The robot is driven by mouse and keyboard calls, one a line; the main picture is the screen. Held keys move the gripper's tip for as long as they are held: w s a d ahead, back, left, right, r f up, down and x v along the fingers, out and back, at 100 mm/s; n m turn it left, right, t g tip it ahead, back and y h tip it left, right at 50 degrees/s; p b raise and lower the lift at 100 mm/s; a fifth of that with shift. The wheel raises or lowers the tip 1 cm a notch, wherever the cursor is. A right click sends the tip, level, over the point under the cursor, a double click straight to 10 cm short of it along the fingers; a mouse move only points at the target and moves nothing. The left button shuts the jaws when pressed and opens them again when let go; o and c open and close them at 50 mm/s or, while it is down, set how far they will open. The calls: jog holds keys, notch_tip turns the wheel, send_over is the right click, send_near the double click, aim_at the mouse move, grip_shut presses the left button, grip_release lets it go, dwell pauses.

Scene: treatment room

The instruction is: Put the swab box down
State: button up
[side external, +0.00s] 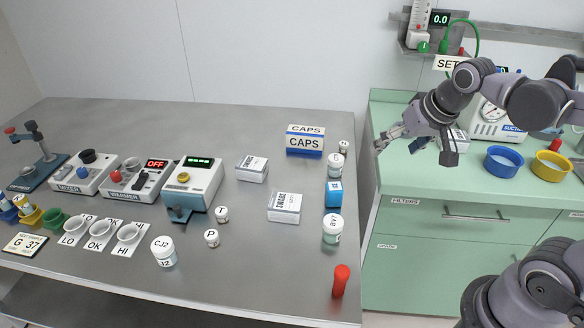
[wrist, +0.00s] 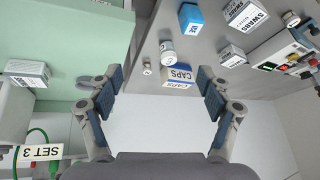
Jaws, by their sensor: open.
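A white swab box (side external: 284,208) with a dark printed label lies on the steel table, right of its middle. It shows at the top right of the wrist view (wrist: 246,14). A similar white box (side external: 252,168) lies behind it; its label is hard to read. A third white box (side external: 459,135) is on the green counter, partly hidden by my gripper; it also shows at the left of the wrist view (wrist: 27,72). My gripper (side external: 415,150) is open and empty above the counter's left part. In the wrist view nothing is held between its fingers (wrist: 160,80).
The CAPS box (side external: 305,141), a blue box (side external: 333,194) and several jars stand along the table's right side. A blue bowl (side external: 503,160) and a yellow bowl (side external: 551,165) are on the counter. A gap separates table and counter. A red-capped tube (side external: 340,281) stands at the table's front right.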

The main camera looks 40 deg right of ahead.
jog(key=s+a+f+n+t+y, duration=0.1)
jog(key=s+a+f+n, duration=0.2)
jog(key=a+n, duration=0.2)
jog(key=shift+s+a+f+t, duration=0.25)
jog(key=shift+s+t, duration=0.05)
jog(key=shift+s, duration=0.05)
dwell(1.9)
jog(key=o, duration=0.5)
jog(key=shift+w+r, duration=0.1)
jog(key=shift+c, duration=0.2)
jog(key=w+a+r+n+g, duration=0.1)
jog(key=w+a+r+n, duration=0.2)
jog(key=w+a+r, duration=0.35)
jog(key=w+a+r+n+g, duration=0.1)
jog(key=w+a+r+n, duration=0.15)
jog(key=w+a, duration=0.65)
jog(key=a+f+n+h, duration=0.1)
jog(key=a+f+n, duration=0.1)
jog(key=a, duration=1.2)
jog(key=a+f+n, duration=0.1)
jog(key=a+n, duration=0.1)
jog(key=a, duration=1.2)
jog(key=a+x, duration=0.1)
jog(key=x, duration=0.9)
jog(key=shift+d+f+g, duration=0.2)
jog(key=shift+f+g, duration=0.15)
jog(key=shift+g, duration=0.05)
